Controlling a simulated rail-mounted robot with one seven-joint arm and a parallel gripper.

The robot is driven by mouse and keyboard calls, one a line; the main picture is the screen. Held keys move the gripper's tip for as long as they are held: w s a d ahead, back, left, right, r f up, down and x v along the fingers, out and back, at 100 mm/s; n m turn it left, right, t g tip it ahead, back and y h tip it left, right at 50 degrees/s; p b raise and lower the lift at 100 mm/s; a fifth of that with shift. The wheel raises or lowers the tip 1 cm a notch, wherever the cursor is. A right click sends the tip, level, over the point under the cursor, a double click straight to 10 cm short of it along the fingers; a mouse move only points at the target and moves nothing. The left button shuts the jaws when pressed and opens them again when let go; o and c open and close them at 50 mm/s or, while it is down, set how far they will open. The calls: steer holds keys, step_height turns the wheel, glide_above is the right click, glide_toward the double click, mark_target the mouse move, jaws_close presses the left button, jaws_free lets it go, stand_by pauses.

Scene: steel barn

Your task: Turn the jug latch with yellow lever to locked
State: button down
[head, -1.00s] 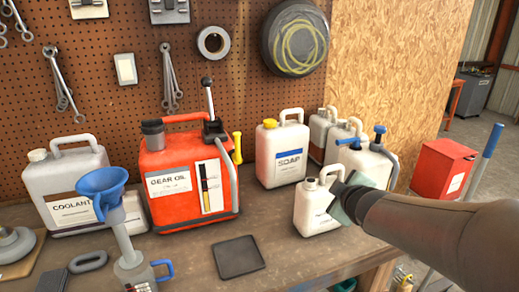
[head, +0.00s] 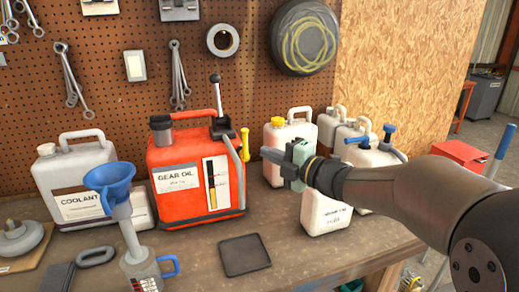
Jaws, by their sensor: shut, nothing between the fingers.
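The red gear oil jug (head: 195,170) stands upright on the bench, left of centre in the head view. Its yellow lever (head: 245,145) sits on the jug's right side and stands roughly upright. A grey spout or hose runs down beside it. My gripper (head: 266,153) reaches in from the right, with its fingertips just right of the yellow lever's lower part. I cannot tell whether they touch it. The gripper is shut and empty. The gripper body hides part of the white soap jug (head: 279,133) behind it.
A white coolant jug (head: 85,180) and a blue funnel (head: 110,180) stand at the left. A small white jug (head: 325,213) is below my arm. A black tray (head: 244,255) lies on the bench front.

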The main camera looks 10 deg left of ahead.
mark_target(244, 144)
steer(key=p+x, duration=0.1)
steer(key=x, duration=0.7)
steer(key=shift+w+a+p, duration=0.15)
steer(key=shift+a+p, duration=0.2)
steer(key=shift+p, duration=0.05)
steer(key=shift+b, duration=0.3)
